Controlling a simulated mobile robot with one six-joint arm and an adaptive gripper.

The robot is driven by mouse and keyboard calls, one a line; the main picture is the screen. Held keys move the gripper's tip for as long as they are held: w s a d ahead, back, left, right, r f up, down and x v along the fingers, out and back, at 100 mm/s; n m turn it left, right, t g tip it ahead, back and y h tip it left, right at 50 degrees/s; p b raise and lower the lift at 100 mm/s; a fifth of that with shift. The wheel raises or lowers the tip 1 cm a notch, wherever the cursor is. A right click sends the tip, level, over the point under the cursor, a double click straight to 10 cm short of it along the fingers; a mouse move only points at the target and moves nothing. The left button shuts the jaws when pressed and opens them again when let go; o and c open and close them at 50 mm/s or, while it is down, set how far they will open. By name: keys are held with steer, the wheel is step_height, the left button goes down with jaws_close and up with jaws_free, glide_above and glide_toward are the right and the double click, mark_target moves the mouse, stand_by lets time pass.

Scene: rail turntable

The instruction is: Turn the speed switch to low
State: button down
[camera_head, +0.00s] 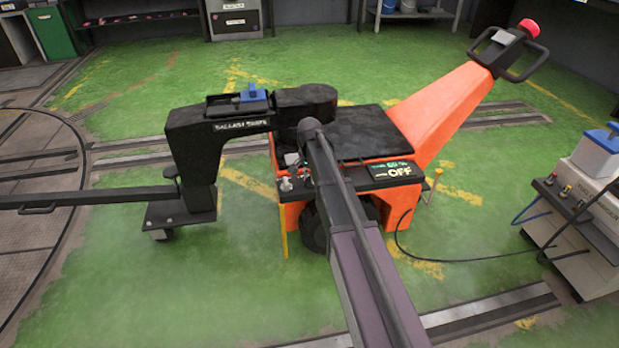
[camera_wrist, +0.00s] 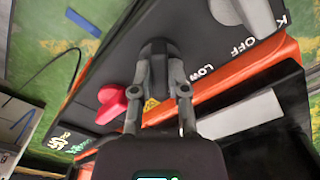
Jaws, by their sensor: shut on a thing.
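In the wrist view, my gripper (camera_wrist: 158,75) is closed around a black switch knob (camera_wrist: 156,50) on the dark panel (camera_wrist: 95,65) of the orange machine. The words LOW and OFF are printed on the panel to the right of the knob. Which mark the knob points at cannot be told.
A red knob (camera_wrist: 115,105) sits close left of my gripper. A black ballast arm (camera_head: 195,150) stands left of the machine. A grey charger-like cabinet (camera_head: 585,215) is at the right, with a black cable (camera_head: 455,260) across the green floor.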

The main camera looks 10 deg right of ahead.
steer(key=shift+n, duration=0.4)
steer(key=n, duration=0.7)
steer(key=shift+n, duration=0.4)
steer(key=c, duration=0.6)
jaws_free()
steer(key=shift+c, duration=0.2)
steer(key=shift+m, duration=0.4)
